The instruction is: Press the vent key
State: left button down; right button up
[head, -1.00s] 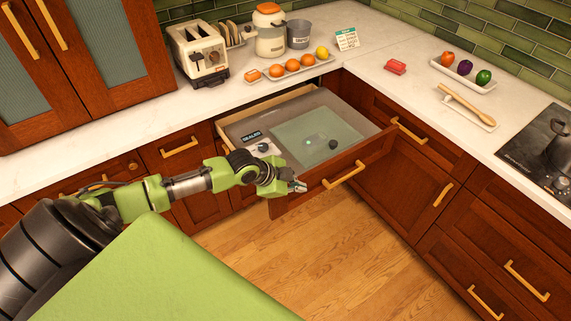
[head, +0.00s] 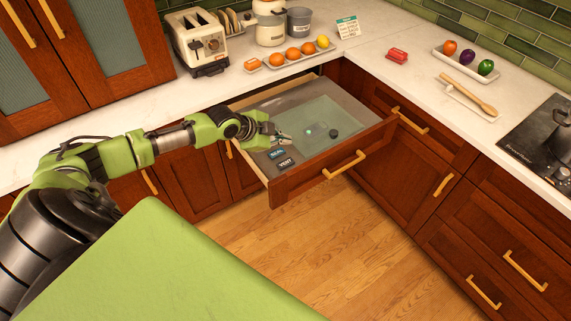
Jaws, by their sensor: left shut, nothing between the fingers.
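The vent key (head: 286,163), a dark key lettered "VENT", sits at the near left of the pulled-out drawer (head: 322,166). A second, bluish-lit key (head: 277,153), apparently lettered "SEAL", sits just behind it. A glassy pale green panel (head: 312,117) lies in the drawer, with a dark round knob (head: 333,133) and a small greenish spot. My left gripper (head: 287,139) is shut and empty over the drawer's left part, a little behind the two keys in the picture. Any gap to the surface below is hard to judge. My right gripper is not in view.
The drawer's wooden front and handle (head: 344,165) stick out over the floor. On the counter behind stand a toaster (head: 200,42), a tray of oranges (head: 290,58) and a small card (head: 348,28). A stove (head: 541,138) is at the right.

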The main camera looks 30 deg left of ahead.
aim_at(284, 164)
pick_arm(q)
notch_tip(284, 164, down, 8)
jog(key=b, duration=0.5)
jog(key=shift+b, duration=0.35)
jog(key=shift+r, duration=0.1)
dwell(0.8)
jog(key=shift+f, duration=0.4)
jog(key=shift+f+b, duration=0.5)
jog(key=shift+b, duration=0.1)
dwell(0.4)
jog(key=shift+r, duration=0.15)
jog(key=shift+r+p, duration=0.75)
